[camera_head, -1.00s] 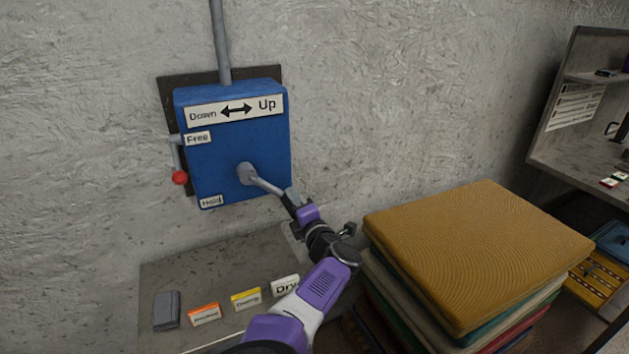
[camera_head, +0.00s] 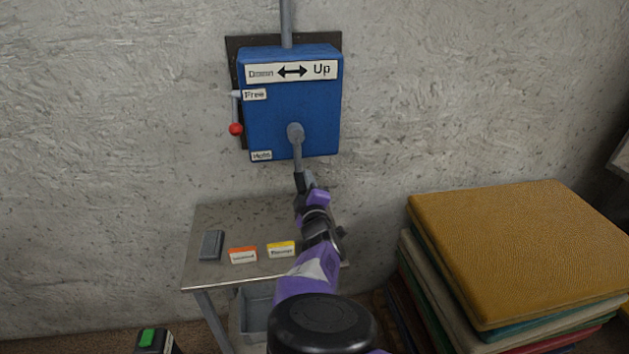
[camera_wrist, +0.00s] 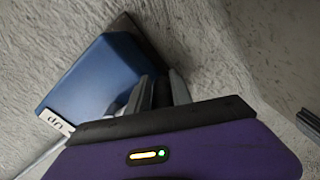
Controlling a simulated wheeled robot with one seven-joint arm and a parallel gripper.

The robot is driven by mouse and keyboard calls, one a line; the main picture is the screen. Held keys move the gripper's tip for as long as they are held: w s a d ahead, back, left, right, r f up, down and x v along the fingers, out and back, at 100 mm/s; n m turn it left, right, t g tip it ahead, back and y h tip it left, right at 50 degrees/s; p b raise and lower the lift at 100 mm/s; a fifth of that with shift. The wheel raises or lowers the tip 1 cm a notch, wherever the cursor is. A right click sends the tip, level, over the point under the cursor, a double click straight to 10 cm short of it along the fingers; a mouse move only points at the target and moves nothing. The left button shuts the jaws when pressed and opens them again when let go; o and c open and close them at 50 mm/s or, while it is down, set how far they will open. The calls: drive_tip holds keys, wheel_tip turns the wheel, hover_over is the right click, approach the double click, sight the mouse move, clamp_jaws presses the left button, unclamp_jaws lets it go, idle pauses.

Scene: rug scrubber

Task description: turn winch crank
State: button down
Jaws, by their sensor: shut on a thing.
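The blue winch box (camera_head: 290,105) is on the wall, with a "Down / Up" double-arrow label (camera_head: 292,71) on its front. The crank arm (camera_head: 297,155) comes from a grey hub on the box face and points almost straight down. My gripper (camera_head: 301,181) is shut on the crank's lower end; the grip itself is mostly hidden by the fingers. A red-knobbed lever (camera_head: 236,128) hangs down at the box's left side, between the "Free" and "Hold" labels. In the wrist view, the blue box (camera_wrist: 95,82) shows beyond my gripper's dark fingers (camera_wrist: 160,92).
A small metal table (camera_head: 220,225) below holds a grey block (camera_head: 211,245), an orange-labelled card (camera_head: 243,255) and a yellow-labelled card (camera_head: 281,249). A tall stack of folded rugs (camera_head: 515,250) stands to the right. A grey bin (camera_head: 255,312) is under the table.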

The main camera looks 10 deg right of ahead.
drive_tip(key=shift+w+a+r, duration=0.25)
drive_tip(key=shift+a+r, duration=0.5)
drive_tip(key=shift+a, duration=0.2)
drive_tip(key=c, duration=1.1)
unclamp_jaws()
drive_tip(key=shift+s+f, duration=0.15)
drive_tip(key=shift+f, duration=0.05)
drive_tip(key=shift+s+p, duration=0.3)
drive_tip(key=shift+p, duration=0.1)
drive_tip(key=shift+m, duration=0.3)
drive_tip(key=s, duration=0.2)
drive_tip(key=s+p, duration=0.1)
drive_tip(key=s, duration=0.1)
drive_tip(key=s+d, duration=0.1)
drive_tip(key=s, duration=0.2)
drive_tip(key=shift+f+p, duration=0.2)
drive_tip(key=shift+p, duration=0.2)
